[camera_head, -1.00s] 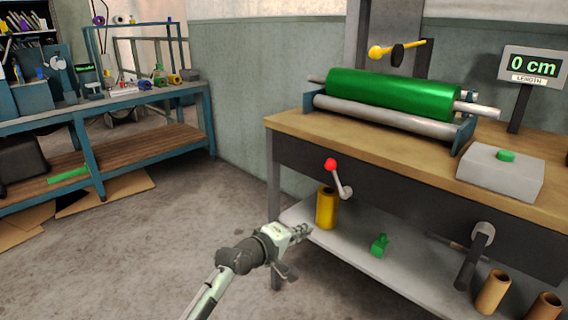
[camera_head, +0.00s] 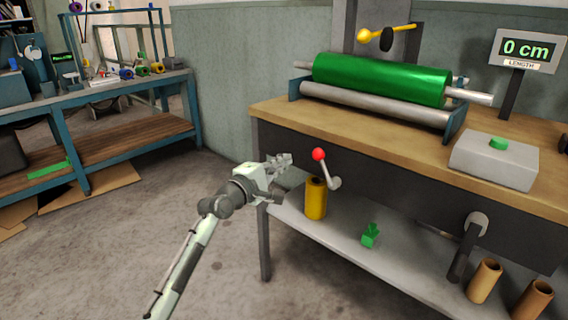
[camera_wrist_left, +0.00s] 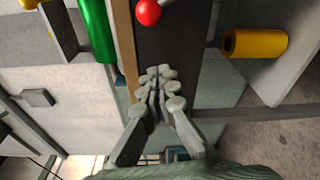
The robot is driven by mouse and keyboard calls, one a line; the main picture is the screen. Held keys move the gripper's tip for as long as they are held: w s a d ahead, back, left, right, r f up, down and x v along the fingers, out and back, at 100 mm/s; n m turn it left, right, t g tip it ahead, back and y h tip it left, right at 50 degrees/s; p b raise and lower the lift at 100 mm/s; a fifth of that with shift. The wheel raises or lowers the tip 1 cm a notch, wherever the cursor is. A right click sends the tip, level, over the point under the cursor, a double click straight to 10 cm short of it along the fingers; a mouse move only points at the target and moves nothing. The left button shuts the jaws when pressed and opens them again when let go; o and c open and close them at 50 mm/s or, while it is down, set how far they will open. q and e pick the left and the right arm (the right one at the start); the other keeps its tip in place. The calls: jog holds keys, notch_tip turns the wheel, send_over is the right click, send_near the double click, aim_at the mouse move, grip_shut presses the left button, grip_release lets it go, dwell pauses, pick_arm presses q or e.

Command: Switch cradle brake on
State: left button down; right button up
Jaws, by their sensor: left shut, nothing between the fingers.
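A lever with a red ball knob (camera_head: 318,154) and a grey arm sits on the dark front of the workbench. It looks like the brake lever, though no label shows. Its knob also shows at the top of the left wrist view (camera_wrist_left: 148,12). A green foil roll (camera_head: 380,80) lies in the roller cradle (camera_head: 455,124) on the bench top; its end shows in the left wrist view (camera_wrist_left: 97,30). My left gripper (camera_head: 284,160) is shut and empty, just left of the red knob and apart from it. My right gripper is not in view.
A yellow roll (camera_head: 316,200) stands on the lower shelf (camera_head: 340,240) below the lever, with a green object (camera_head: 370,235) nearby. A dark crank handle (camera_head: 464,250) hangs at right. A grey box with a green button (camera_head: 498,144) and a 0 cm display (camera_head: 525,49) are on top.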

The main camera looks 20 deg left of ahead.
aim_at(324, 168)
pick_arm(q)
jog(key=x, duration=0.7)
jog(key=shift+b, duration=0.3)
jog(key=shift+s+d+r+p, duration=0.15)
jog(key=shift+s+d+p, duration=0.2)
jog(key=shift+d, duration=0.15)
jog(key=shift+s+d+r+p, duration=0.2)
jog(key=shift+s+d+p, duration=0.1)
jog(key=shift+d, duration=0.25)
jog(key=shift+s+d, duration=0.4)
jog(key=shift+d, duration=0.2)
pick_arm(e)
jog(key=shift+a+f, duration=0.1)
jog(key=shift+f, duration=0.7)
pick_arm(q)
jog(key=shift+d+r, duration=0.1)
jog(key=shift+r, duration=0.05)
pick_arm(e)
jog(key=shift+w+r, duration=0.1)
